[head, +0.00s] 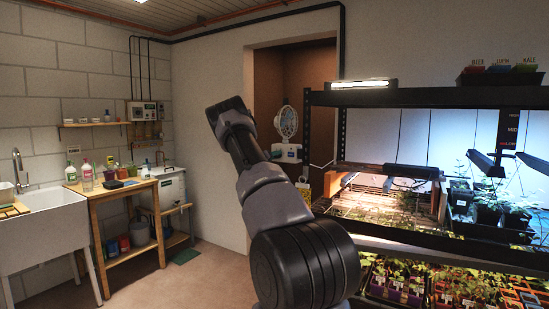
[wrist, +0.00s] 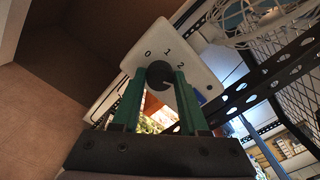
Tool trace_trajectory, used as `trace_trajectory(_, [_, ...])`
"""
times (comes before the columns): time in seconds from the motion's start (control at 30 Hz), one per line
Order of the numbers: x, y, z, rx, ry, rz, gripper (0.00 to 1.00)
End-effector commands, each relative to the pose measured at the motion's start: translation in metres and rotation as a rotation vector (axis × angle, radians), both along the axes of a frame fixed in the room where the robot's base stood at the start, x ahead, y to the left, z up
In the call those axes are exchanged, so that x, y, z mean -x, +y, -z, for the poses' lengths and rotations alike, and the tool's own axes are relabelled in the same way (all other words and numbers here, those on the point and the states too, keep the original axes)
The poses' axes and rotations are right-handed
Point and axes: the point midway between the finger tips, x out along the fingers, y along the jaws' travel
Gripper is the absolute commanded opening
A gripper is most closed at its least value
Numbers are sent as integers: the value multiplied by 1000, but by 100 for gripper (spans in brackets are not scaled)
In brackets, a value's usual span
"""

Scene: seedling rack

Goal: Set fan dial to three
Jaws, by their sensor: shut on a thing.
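The fan (head: 286,122) stands in the recess beside the rack in the head view, on a white base (head: 284,153). In the wrist view its white control panel (wrist: 188,48) is tilted and shows the marks 0, 1 and 2; the place of a 3 is hidden behind my right finger or out of sight. The dark round dial (wrist: 159,72) sits between the green fingertips of my gripper (wrist: 160,80), which is shut on it. I cannot tell clearly which mark the dial points to. My gripper does not show in the head view.
The fan's wire cage (wrist: 262,18) and a perforated dark rack post (wrist: 262,82) are close to the right of the panel in the wrist view. The plant rack (head: 420,97) stands right of the recess. A wooden bench (head: 112,187) and open floor lie left.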

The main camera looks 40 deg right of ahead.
Motion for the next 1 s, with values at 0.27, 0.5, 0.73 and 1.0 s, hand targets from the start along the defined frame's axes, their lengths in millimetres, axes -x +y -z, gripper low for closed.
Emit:
trace_trajectory(0.27, [1,0,3,-54,-117,2,0])
trace_trajectory(0.5, [1,0,4,-72,-158,2,0])
trace_trajectory(0.73, [1,0,4,-74,-162,2,0])
trace_trajectory(1.0, [1,0,4,-73,-161,2,73])
